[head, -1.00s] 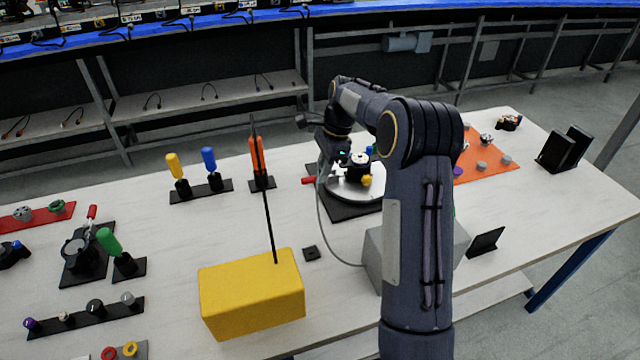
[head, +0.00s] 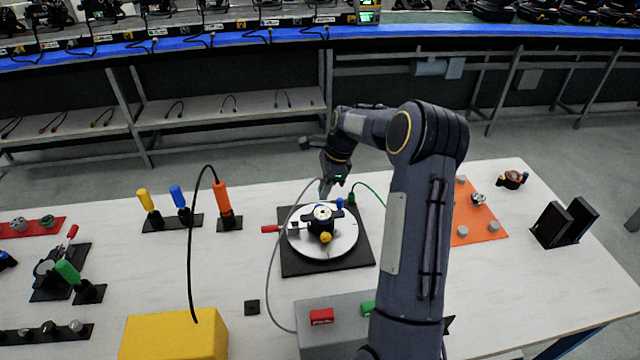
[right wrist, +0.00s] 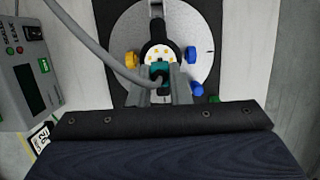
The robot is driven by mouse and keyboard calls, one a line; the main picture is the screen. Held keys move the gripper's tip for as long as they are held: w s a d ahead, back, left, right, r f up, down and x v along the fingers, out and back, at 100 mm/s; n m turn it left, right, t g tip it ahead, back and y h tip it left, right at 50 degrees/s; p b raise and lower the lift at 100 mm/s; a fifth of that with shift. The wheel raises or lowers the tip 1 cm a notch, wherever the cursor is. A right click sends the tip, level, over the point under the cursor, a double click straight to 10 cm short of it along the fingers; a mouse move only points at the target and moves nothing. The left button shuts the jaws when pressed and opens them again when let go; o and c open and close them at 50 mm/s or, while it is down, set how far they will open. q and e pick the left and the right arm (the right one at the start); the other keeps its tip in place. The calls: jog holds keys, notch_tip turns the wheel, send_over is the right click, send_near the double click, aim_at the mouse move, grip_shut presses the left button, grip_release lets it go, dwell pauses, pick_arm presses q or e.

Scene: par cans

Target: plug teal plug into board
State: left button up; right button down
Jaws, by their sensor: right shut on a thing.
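My right gripper (head: 325,188) is just behind the turntable's middle. In the right wrist view its fingers (right wrist: 161,92) are shut on the teal plug (right wrist: 159,73), whose grey cable (right wrist: 104,54) runs off to the upper left. The plug is at the near edge of the small white round board (right wrist: 162,51) with yellow dots. I cannot tell whether it is touching or inserted. The board (head: 322,213) sits in a black holder (head: 319,228) on the white turntable (head: 345,243). The plug is not clear in the head view. My left gripper is out of view.
A grey box (head: 340,308) with red and green parts stands in front of the turntable. A green plug (head: 351,199) with a green cable is close by on the right. A red handle (head: 270,229) sticks out left. A yellow block (head: 170,338) stands front left.

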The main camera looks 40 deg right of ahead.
aim_at(324, 211)
jog(key=shift+a+f+b, duration=0.1)
jog(key=shift+f+b, duration=0.45)
jog(key=shift+f, duration=0.15)
notch_tip(324, 211, down, 2)
jog(key=shift+f+b, duration=0.2)
jog(key=shift+b, duration=0.7)
jog(key=shift+f+b, duration=0.5)
jog(key=shift+f, duration=0.45)
jog(key=shift+f, duration=0.2)
jog(key=c, duration=1.7)
grip_release()
jog(key=o, duration=0.6)
